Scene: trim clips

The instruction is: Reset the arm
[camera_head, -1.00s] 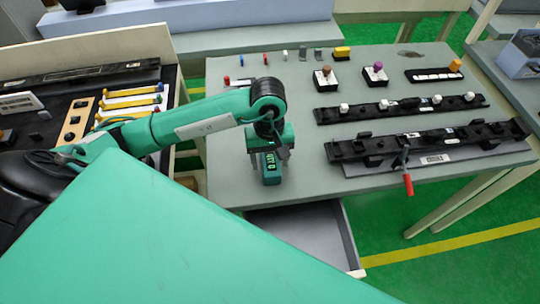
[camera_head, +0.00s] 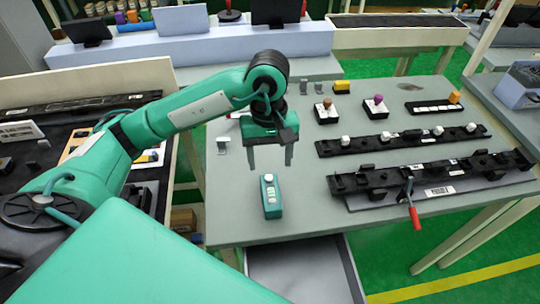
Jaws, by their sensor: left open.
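My left arm comes in from the left and reaches over the grey table (camera_head: 225,222). My left gripper (camera_head: 270,164) hangs above the table with its two fingers apart and nothing between them. A teal device with light buttons (camera_head: 271,197) rests on the table just in front of and below the fingers, apart from them. My right gripper is not in view. A large teal surface of my own body fills the lower left.
Two black trim strips (camera_head: 400,139) and (camera_head: 360,184) lie at the right, the nearer with a red-handled clamp (camera_head: 415,217). Button boxes (camera_head: 326,114) and a yellow block (camera_head: 342,87) stand behind. An open drawer (camera_head: 300,268) sits below the front edge. The table's front left is clear.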

